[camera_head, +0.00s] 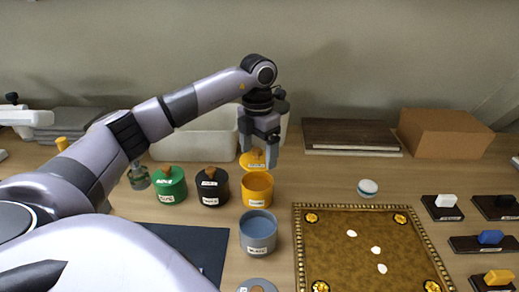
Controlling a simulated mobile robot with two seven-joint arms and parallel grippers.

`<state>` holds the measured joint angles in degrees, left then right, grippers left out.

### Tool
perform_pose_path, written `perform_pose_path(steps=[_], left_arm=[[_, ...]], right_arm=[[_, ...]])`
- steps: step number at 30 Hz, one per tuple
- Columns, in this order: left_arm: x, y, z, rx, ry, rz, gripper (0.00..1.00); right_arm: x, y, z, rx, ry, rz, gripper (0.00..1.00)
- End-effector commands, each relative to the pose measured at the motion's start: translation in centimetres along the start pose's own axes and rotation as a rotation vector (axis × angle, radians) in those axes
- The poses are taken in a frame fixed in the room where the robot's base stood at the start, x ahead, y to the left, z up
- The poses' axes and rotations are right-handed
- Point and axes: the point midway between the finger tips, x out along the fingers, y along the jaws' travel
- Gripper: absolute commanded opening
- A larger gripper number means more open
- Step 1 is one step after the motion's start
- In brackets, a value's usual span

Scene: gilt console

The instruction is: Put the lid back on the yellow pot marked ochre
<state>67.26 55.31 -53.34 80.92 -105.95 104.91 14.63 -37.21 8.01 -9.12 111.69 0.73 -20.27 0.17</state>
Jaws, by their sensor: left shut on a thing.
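The yellow pot (257,191) stands open on the table, with a small white label on its front. My left gripper (261,152) is shut on the yellow lid (251,164). The lid is just behind and above the pot's rim, apart from it as far as I can tell. The grip point on the lid is partly hidden by the fingers. My right gripper is not in view.
A green pot (169,187) and a black pot (212,188) stand lidded to the left. An open grey-blue pot (258,233) stands in front, with a grey lid (257,286) nearer. A gilt panel (350,262) lies to the right. A white container (195,145) stands behind.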

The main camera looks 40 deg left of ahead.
Motion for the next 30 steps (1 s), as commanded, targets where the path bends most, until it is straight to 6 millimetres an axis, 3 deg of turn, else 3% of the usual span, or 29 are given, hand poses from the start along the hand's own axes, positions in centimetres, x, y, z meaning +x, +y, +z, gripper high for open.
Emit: perform_pose_path(steps=[11, 16, 30], left_arm=[[3.9, 0.0, 0.0, 0.002, 0.000, 0.000, 0.56], [5.1, 0.0, 0.0, 0.002, 0.001, 0.000, 0.56], [5.7, 0.0, 0.0, 0.002, 0.000, 0.000, 0.56]], right_arm=[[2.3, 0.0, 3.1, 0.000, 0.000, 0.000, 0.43], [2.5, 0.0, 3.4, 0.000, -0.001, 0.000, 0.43], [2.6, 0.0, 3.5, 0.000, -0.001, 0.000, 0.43]])
